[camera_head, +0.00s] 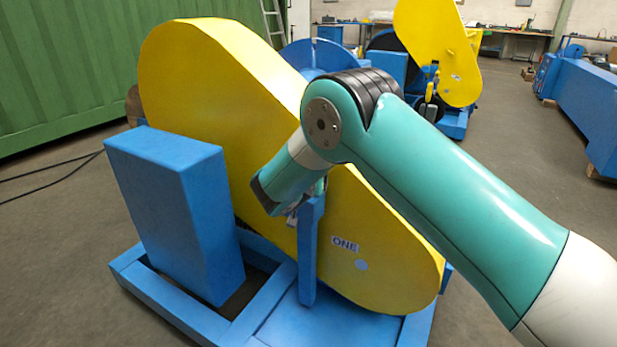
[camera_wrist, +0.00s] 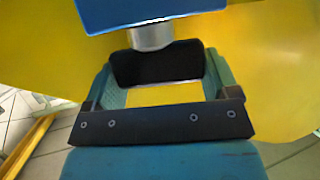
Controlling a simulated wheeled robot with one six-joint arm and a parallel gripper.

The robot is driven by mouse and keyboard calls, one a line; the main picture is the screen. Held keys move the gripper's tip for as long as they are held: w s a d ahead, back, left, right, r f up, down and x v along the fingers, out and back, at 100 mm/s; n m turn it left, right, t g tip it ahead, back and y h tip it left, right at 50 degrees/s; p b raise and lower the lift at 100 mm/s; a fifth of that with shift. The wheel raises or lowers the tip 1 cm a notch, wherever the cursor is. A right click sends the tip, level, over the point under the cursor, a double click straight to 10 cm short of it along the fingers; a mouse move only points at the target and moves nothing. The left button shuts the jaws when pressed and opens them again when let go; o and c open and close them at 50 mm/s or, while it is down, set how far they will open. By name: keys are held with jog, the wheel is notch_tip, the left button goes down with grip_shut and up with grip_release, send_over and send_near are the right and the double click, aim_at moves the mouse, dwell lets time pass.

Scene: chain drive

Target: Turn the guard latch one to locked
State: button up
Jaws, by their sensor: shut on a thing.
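The yellow guard (camera_head: 215,85) marked ONE (camera_head: 345,244) stands upright in a blue frame. A blue post (camera_head: 308,262) rises in front of it. My gripper (camera_head: 318,190) is at the post's top, mostly hidden behind my own wrist. In the wrist view my gripper (camera_wrist: 160,82) has its teal fingers on both sides of a black piece, which looks like the latch handle (camera_wrist: 155,66). A silver shaft (camera_wrist: 151,37) joins it to a blue part (camera_wrist: 140,10) above. My gripper is shut on this handle. The latch's angle cannot be read in the head view.
A large blue box (camera_head: 175,215) stands left of the post on the blue base frame (camera_head: 165,300). A second machine with a yellow guard (camera_head: 437,45) stands behind. A green container wall (camera_head: 70,70) is at left. Open floor lies at right.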

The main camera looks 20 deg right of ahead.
jog(key=shift+n+t+y, duration=0.3)
jog(key=shift+n+y, duration=0.2)
jog(key=o, duration=0.8)
